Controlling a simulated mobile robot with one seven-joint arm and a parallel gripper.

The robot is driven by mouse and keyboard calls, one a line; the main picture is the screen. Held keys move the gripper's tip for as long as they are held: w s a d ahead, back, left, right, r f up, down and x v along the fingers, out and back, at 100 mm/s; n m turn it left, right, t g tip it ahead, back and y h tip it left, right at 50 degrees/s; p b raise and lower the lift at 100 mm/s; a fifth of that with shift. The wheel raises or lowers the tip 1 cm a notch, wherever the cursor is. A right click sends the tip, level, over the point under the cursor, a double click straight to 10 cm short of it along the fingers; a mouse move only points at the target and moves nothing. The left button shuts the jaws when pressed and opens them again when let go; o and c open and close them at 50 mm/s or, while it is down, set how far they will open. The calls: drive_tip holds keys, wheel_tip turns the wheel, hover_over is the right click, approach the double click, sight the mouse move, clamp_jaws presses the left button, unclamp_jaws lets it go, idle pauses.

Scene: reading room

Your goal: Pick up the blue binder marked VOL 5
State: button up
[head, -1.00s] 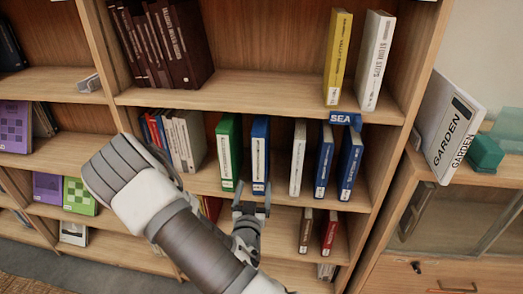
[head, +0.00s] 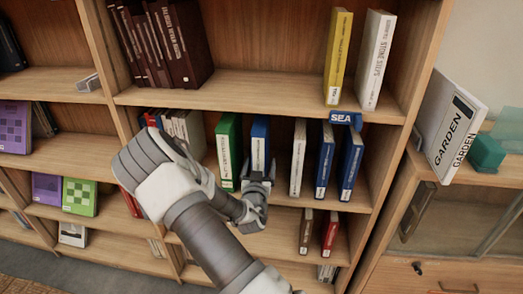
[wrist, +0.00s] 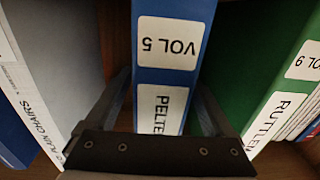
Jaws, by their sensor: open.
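The blue binder marked VOL 5 (head: 259,140) stands upright on the middle shelf, between a green binder and a white book. In the wrist view its spine (wrist: 172,75) fills the middle, with the VOL 5 label and part of a title label showing. My gripper (head: 258,179) is at the lower part of this spine in the head view. In the wrist view my open gripper (wrist: 164,85) has one finger on each side of the binder. The fingertips are partly hidden in the gaps, and I cannot tell whether they touch it.
The green binder (wrist: 262,75) is close on the right in the wrist view, the white book (wrist: 55,70) on the left. Two more blue binders (head: 325,160) (head: 351,160) stand further right, below a blue SEA sign (head: 346,119). The upper shelf (head: 270,88) is above.

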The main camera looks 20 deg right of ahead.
clamp_jaws()
idle(0.3)
drive_tip(key=shift+r, duration=0.2)
drive_tip(key=r+p+v, duration=0.3)
drive_tip(key=p+v, duration=0.2)
drive_tip(key=v, duration=1.3)
drive_tip(key=shift+p, duration=0.3)
